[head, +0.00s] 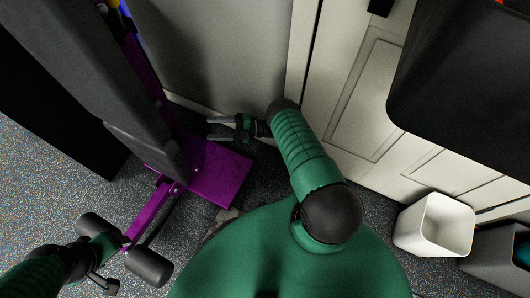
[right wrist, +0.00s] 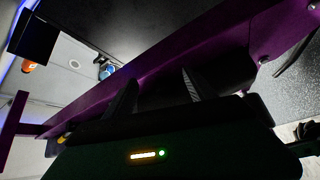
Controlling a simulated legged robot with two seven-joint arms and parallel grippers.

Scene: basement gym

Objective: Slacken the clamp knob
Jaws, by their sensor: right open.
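I cannot make out the clamp knob for certain in either view. A purple-framed bench with a dark grey pad (head: 95,75) stands at the left of the head view, and its purple base plate (head: 222,172) lies near the floor. My right gripper (head: 209,129) is open beside the pad, above the base plate. In the right wrist view its two fingers (right wrist: 157,92) are apart, in front of a purple beam (right wrist: 165,62) and a dark part behind it. My left gripper (head: 98,272) is at the lower left by the foam rollers; its jaws are unclear.
Black foam rollers (head: 149,267) sit on the bench's lower end. A pale panelled door (head: 362,95) and wall are close behind my right arm. A white bin (head: 434,226) stands at the right, and a large dark object (head: 460,85) fills the upper right.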

